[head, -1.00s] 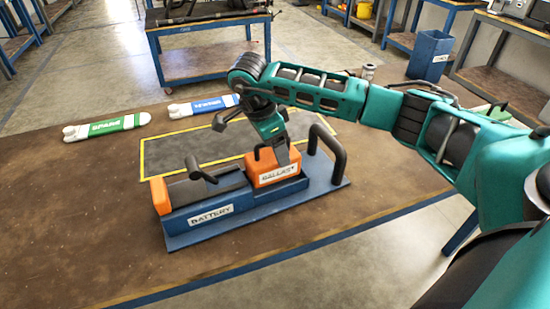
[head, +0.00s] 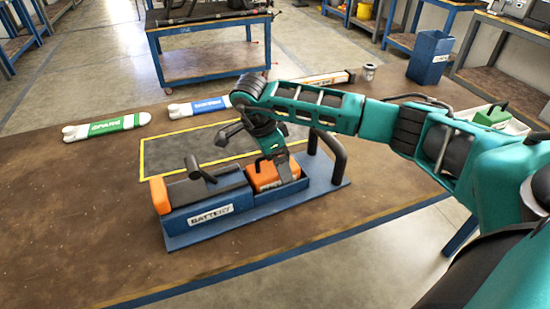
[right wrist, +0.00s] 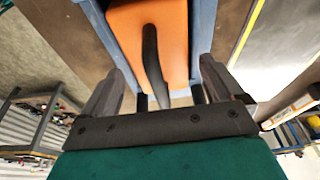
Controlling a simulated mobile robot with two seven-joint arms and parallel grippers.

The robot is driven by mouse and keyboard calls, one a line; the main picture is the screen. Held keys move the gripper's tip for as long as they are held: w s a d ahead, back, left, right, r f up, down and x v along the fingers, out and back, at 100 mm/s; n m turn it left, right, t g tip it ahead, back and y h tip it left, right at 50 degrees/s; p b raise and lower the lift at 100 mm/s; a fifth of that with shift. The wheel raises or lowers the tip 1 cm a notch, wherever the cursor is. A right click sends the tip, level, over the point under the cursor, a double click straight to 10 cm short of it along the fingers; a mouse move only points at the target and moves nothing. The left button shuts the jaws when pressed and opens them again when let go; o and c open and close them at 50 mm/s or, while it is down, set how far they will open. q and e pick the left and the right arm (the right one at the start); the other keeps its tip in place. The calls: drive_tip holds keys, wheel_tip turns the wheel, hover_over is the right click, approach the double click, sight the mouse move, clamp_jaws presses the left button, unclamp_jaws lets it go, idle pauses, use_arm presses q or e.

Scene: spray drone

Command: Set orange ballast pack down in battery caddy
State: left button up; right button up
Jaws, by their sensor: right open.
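The orange ballast pack (head: 262,175) sits low in the right compartment of the blue battery caddy (head: 245,213), beside the dark battery with an orange end. Its label is now hidden behind the caddy's front wall. My right gripper (head: 283,176) is over the pack from above. In the right wrist view the gripper (right wrist: 155,95) is open, with its fingers apart on either side of the pack's black handle (right wrist: 154,60). The orange pack (right wrist: 150,25) shows between the blue caddy walls (right wrist: 203,25). My left gripper is not in view.
The caddy's black handle (head: 334,158) rises just right of my gripper. A yellow-outlined dark mat (head: 190,150) lies behind the caddy. The brown tabletop (head: 75,220) is clear at left.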

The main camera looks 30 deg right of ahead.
drive_tip(key=shift+r, duration=0.25)
drive_tip(key=v, duration=1.1)
drive_tip(key=shift+a+r, duration=0.1)
drive_tip(key=shift+r, duration=0.25)
